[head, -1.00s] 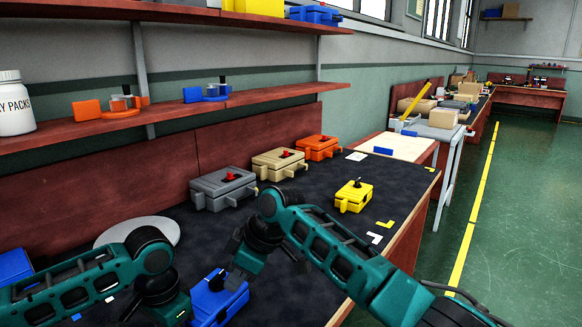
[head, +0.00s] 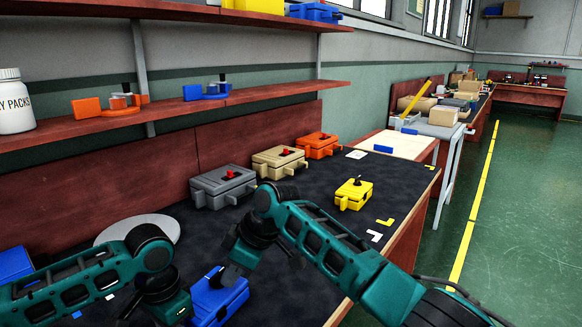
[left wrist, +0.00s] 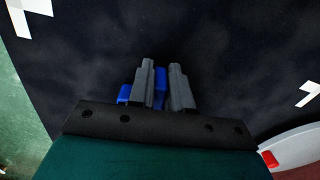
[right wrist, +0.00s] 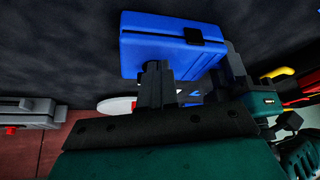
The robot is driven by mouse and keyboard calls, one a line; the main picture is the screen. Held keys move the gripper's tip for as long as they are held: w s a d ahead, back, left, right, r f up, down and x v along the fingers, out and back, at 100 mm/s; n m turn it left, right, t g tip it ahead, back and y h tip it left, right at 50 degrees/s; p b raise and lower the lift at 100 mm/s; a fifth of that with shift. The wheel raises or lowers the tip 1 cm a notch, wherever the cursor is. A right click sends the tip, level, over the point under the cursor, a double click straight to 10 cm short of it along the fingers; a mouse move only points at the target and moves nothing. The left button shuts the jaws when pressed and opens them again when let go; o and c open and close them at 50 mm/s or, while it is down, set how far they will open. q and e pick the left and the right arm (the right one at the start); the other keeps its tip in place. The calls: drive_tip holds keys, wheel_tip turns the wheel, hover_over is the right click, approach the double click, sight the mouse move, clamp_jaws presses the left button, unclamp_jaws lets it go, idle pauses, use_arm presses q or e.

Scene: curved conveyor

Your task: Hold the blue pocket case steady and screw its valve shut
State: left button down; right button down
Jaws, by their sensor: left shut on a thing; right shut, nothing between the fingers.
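The blue pocket case (head: 220,302) is on the dark mat at the bottom of the head view. It fills the upper middle of the right wrist view (right wrist: 165,45). My left gripper (left wrist: 160,78) is shut on a blue part of the case, which shows between and beside its fingers; it holds the case from the left. My right gripper (head: 230,279) is shut and empty at the case's top. Its closed fingers (right wrist: 155,75) show in front of the case in the right wrist view; I cannot tell whether they touch it. I cannot make out the case's valve.
Grey (head: 223,187), tan (head: 279,161) and orange (head: 318,145) cases with red valves line the back of the mat. A yellow case (head: 354,193) stands further right. A pale round plate (head: 140,228) lies behind my left arm. The mat's middle is partly clear.

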drive_tip(key=shift+w+d, duration=0.15)
drive_tip(key=shift+w, duration=0.1)
drive_tip(key=shift+w, duration=0.7)
drive_tip(key=shift+w, duration=0.15)
idle(0.4)
drive_tip(key=shift+d, duration=0.15)
drive_tip(key=shift+d, duration=0.25)
drive_tip(key=shift+r, duration=3)
